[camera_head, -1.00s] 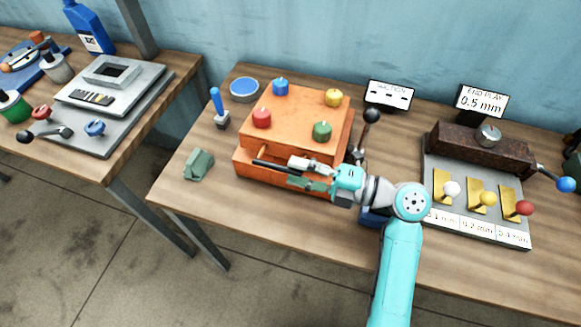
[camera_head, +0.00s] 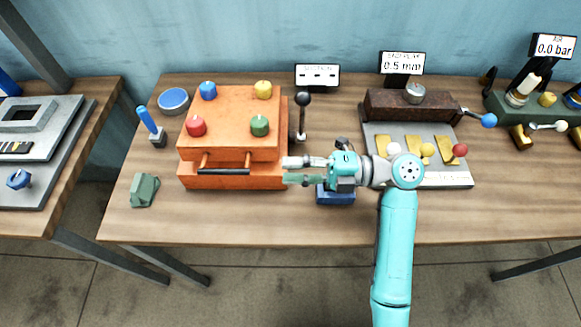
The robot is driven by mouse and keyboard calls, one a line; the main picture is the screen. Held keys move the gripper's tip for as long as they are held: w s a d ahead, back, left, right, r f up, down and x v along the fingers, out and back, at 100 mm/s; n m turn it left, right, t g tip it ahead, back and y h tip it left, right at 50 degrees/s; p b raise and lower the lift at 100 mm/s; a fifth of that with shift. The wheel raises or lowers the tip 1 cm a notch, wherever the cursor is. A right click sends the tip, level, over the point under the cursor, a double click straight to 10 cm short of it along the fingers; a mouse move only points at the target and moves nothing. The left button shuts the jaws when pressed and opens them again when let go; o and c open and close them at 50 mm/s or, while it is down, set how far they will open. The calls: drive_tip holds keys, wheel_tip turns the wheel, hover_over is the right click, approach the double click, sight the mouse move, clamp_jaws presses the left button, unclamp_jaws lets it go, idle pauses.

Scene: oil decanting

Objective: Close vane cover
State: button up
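The orange box with a raised block (camera_head: 235,128) stands left of centre on the middle table. Its top carries blue, yellow, red and green knobs. A black bar handle (camera_head: 223,172) sits on two orange stems at its front; I take this block to be the vane cover. It looks seated on the wider orange base (camera_head: 235,182), but I cannot tell whether it is fully closed. My gripper (camera_head: 292,171) is just right of the handle, its fingers pointing left with a gap between them. It is open and empty, apart from the handle.
A lever with a black ball (camera_head: 303,100) stands behind my gripper. A blue block (camera_head: 335,194) lies partly under my wrist. A gauge plate (camera_head: 455,178) with coloured knobs is to the right. A green block (camera_head: 145,190) lies at the left. The table's front strip is clear.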

clamp_jaws()
wheel_tip(320, 180, up, 7)
drive_tip(key=m+h, duration=0.3)
drive_tip(key=m, duration=1.2)
hover_over(234, 172)
wheel_tip(234, 172, down, 4)
drive_tip(key=shift+r, duration=0.25)
drive_tip(key=shift+f, duration=0.55)
